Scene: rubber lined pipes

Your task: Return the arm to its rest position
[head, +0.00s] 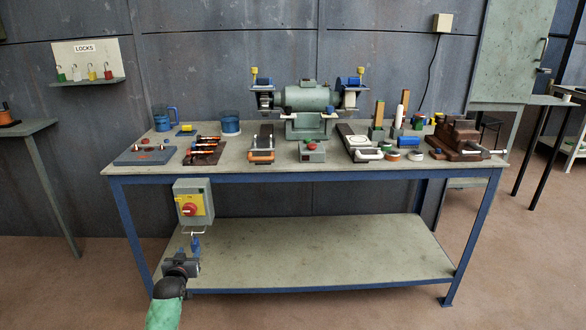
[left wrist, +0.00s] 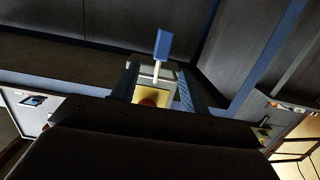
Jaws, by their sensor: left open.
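My left gripper (head: 181,261) is open, in front of the table's left part and below a grey switch box. In the left wrist view its two fingers (left wrist: 158,90) stand apart with nothing gripped between them. The switch box (head: 205,186) has a yellow plate and a red knob (head: 190,209). A blue padlock (head: 196,244) with a pale shackle hangs under the box, just above the gripper. In the left wrist view the padlock (left wrist: 163,44) shows beyond the fingertips, apart from them. My right gripper is not in view.
The workbench (head: 240,184) carries a bench grinder (head: 307,97), blue mugs, tools and blocks. Its lower shelf (head: 340,255) is bare and lies close to the left gripper. A wall rack (head: 88,82) holds several padlocks. The floor in front is clear.

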